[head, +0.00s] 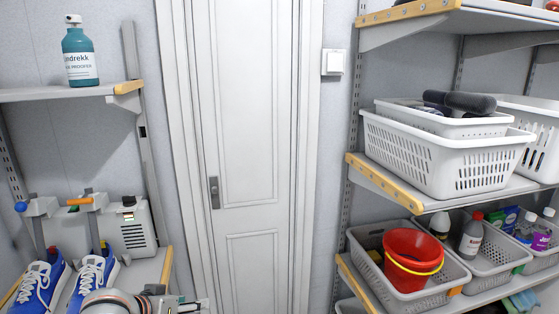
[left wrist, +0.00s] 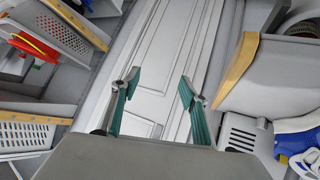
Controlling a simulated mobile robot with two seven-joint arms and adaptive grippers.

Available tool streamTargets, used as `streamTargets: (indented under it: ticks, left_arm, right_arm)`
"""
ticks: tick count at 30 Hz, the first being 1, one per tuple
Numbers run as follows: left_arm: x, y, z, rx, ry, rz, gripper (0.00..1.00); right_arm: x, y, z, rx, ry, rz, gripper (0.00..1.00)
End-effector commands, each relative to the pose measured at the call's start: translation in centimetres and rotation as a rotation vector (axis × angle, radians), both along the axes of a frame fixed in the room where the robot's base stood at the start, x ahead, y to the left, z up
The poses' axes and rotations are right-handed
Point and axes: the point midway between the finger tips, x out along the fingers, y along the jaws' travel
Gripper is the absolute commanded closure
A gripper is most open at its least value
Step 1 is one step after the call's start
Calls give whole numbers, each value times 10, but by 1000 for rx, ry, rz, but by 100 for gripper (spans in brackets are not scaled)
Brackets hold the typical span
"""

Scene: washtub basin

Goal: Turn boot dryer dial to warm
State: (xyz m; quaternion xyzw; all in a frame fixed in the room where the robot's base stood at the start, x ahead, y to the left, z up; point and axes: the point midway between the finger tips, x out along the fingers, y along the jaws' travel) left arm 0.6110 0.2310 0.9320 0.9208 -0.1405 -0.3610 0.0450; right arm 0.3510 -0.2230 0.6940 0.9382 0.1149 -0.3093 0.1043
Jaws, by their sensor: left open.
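The boot dryer (head: 133,236) is a pale grey box with a slotted vent, on the lower left shelf in the head view. A small dark part with a green spot (head: 128,216) is on its upper side; I cannot tell the dial or its setting. Blue shoes (head: 90,278) stand in front of and beside the dryer. My left gripper (head: 187,304) is at the bottom edge of the head view, right of the shelf. In the left wrist view its fingers (left wrist: 158,84) are apart and empty, with the dryer (left wrist: 240,134) to their right. My right gripper is not in view.
A white door (head: 256,150) stands behind. A teal bottle (head: 79,55) is on the upper left shelf (head: 60,94). The right rack holds a white basket (head: 440,160), a red bucket (head: 412,252) and bottles in grey baskets. The space between the shelves is free.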

Motion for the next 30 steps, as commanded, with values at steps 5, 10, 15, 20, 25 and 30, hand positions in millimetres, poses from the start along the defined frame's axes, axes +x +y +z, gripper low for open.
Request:
streamTargets:
  ticks: [5, 10, 15, 20, 25, 30]
  left_arm:
    - [-40, -22, -72, -20, -40, -28, 56]
    - [-88, -28, -130, 13, -88, -34, 56]
    - [-151, -24, -182, 93, -124, -29, 56]
    - [-212, -15, -218, 192, -139, -34, 56]
    - [-251, -9, -234, 265, -147, -48, 56]
    - [-260, -7, -237, 286, -150, -54, 56]
  right_arm:
    - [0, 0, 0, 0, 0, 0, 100]
    - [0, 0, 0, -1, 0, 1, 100]
    - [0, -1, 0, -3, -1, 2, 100]
    - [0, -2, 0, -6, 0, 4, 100]
    - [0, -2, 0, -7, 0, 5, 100]
    - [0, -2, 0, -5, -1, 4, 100]
